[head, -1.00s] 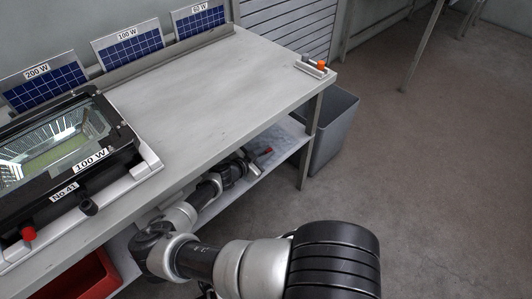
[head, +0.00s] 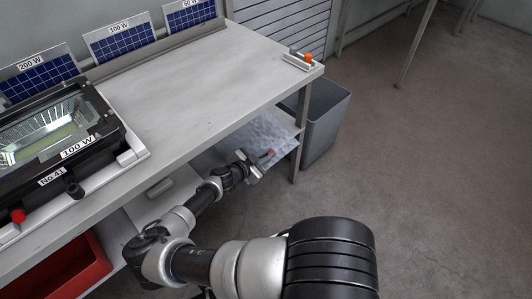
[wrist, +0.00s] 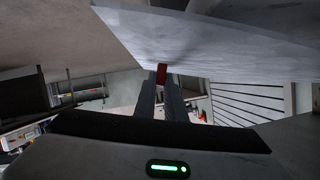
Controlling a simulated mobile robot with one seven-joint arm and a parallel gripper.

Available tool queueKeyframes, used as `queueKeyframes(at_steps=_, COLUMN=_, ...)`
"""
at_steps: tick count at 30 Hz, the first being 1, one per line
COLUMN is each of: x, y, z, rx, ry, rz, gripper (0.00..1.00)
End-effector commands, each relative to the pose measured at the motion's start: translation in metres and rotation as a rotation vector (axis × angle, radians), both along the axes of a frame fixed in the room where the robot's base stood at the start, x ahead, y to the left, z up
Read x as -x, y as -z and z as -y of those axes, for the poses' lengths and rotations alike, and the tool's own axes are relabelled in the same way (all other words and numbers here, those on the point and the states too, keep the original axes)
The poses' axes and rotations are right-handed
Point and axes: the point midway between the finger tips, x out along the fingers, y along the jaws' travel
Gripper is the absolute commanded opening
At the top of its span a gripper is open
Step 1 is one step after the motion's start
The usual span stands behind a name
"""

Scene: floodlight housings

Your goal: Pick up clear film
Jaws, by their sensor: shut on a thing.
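The clear film (head: 262,132) is a pale, see-through sheet with a red tab (head: 269,153) on its near edge. It shows below the worktop's front edge, in front of the bin. My gripper (head: 264,161) is at the tab. In the wrist view the film (wrist: 205,38) spreads wide across the top, tilted. There my gripper (wrist: 160,84) has its two fingers close together on the red tab (wrist: 161,73). The film's far part is partly hidden by the worktop in the head view.
A floodlight housing (head: 108,128) marked 100 W sits on the worktop (head: 180,88) at the left. A grey bin (head: 327,125) stands beside the table leg. A red crate (head: 75,270) is under the table. An orange-topped item (head: 303,60) lies at the worktop's right corner.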

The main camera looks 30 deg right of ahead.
Motion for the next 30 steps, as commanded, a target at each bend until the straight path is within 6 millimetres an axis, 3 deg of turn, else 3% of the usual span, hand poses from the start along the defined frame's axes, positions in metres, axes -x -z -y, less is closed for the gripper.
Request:
queueKeyframes(at_steps=8, x=0.000, y=-0.001, z=0.000, rx=0.001, ry=0.000, rz=0.002, gripper=0.00)
queueKeyframes(at_steps=9, x=0.000, y=-0.002, z=0.000, rx=0.001, ry=0.000, rz=0.002, gripper=0.13)
queueKeyframes(at_steps=13, x=0.000, y=-0.002, z=0.000, rx=0.001, ry=0.000, rz=0.002, gripper=0.32)
queueKeyframes(at_steps=23, x=0.000, y=-0.004, z=-0.002, rx=0.001, ry=-0.001, rz=0.002, gripper=0.32)
queueKeyframes(at_steps=30, x=0.015, y=-0.019, z=-0.034, rx=0.001, ry=-0.005, rz=0.001, gripper=0.32)
